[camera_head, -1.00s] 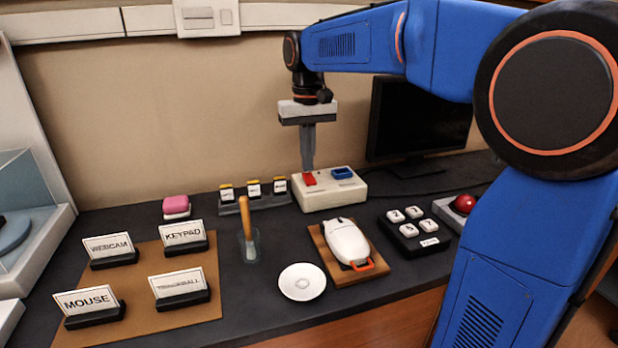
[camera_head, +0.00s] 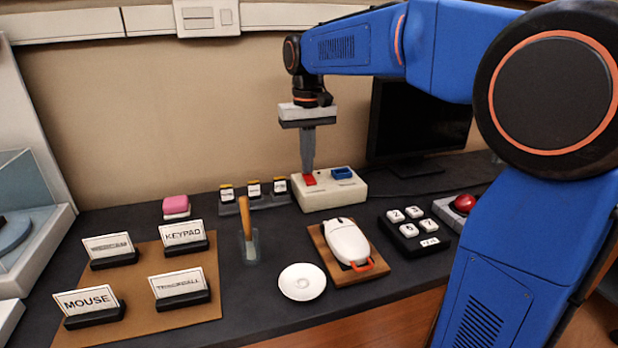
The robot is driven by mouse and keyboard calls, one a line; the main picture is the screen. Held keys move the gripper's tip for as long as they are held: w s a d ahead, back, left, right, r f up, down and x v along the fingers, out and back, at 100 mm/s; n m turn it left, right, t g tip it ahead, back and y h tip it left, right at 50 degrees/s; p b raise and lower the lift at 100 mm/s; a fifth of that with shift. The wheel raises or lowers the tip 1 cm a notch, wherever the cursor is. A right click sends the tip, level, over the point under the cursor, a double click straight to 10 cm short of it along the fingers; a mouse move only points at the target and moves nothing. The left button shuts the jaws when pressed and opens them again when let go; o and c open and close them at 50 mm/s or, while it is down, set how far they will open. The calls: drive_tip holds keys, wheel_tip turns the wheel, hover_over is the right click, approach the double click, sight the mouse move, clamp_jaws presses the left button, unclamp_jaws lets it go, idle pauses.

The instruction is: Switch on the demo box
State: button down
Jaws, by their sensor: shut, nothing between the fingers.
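The demo box (camera_head: 330,192) is a cream box at the back of the counter, in front of the monitor. On its top are a red rocker switch (camera_head: 310,180) at the left and a blue part (camera_head: 342,173) at the right. My gripper (camera_head: 307,169) is shut and empty, pointing straight down. Its fingertips are at the red switch, just at or above its rear edge; I cannot tell whether they touch it. The fingers partly hide the back of the switch.
A dark monitor (camera_head: 418,122) stands behind the box. A card rack (camera_head: 256,203) is at its left. In front are a white mouse (camera_head: 345,241) on a wooden base, a keypad (camera_head: 412,229) and a white dish (camera_head: 302,282). A red button (camera_head: 464,203) is at right.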

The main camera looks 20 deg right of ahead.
drive_tip(key=shift+f, duration=0.45)
idle(0.3)
drive_tip(key=shift+r, duration=0.1)
wheel_tip(320, 180, up, 7)
idle(0.9)
idle(0.3)
